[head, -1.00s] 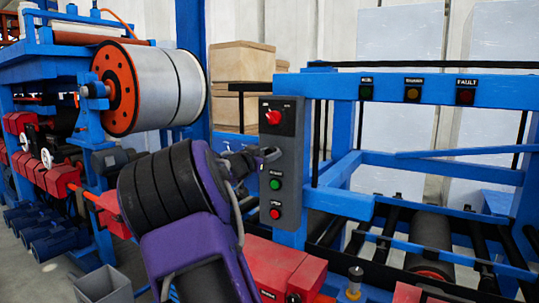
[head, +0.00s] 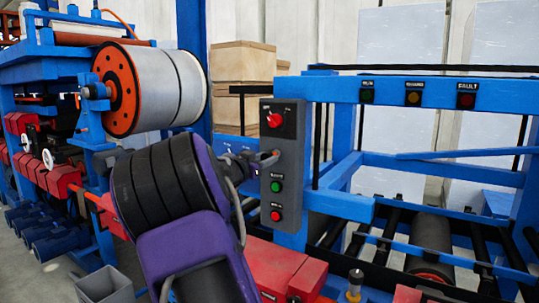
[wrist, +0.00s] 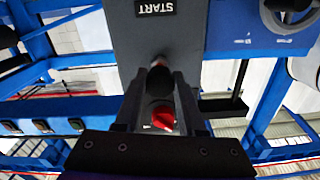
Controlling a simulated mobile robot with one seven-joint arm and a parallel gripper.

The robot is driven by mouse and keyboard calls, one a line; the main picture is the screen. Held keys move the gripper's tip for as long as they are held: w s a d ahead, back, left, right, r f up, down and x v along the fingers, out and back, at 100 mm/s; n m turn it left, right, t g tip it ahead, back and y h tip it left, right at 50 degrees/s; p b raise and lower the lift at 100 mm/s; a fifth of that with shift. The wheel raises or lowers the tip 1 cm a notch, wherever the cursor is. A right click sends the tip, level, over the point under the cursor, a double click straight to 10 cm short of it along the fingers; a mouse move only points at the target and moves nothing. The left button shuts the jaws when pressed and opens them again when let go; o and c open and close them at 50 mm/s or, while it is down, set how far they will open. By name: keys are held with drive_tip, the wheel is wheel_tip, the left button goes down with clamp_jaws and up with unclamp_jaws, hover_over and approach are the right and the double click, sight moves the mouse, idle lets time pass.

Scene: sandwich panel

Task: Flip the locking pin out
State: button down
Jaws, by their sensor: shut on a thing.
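A small upright pin with a dark top and yellow collar (head: 355,285) stands at the bottom of the head view, right of the red box; I cannot tell for certain that it is the locking pin. My gripper (head: 272,159) is at the grey control box, well up and left of that pin. In the wrist view my gripper (wrist: 163,82) is shut on a small dark rounded piece (wrist: 160,78), whose identity is unclear. A red part (wrist: 163,117) shows between the fingers. The wrist view does not clearly show the yellow-collared pin.
The grey control box (head: 282,205) carries a red selector (head: 274,120), a green button (head: 277,187) and a red button (head: 275,216). A blue frame (head: 430,90) and rollers (head: 432,245) stand to its right. A red box (head: 275,262) lies below.

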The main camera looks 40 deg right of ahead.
drive_tip(key=shift+a+f, duration=0.1)
drive_tip(key=shift+f, duration=0.1)
drive_tip(key=shift+c, duration=2.4)
unclamp_jaws()
drive_tip(key=shift+a+r, duration=0.1)
drive_tip(key=v, duration=1.7)
drive_tip(key=shift+s+a, duration=0.15)
drive_tip(key=shift+s, duration=0.05)
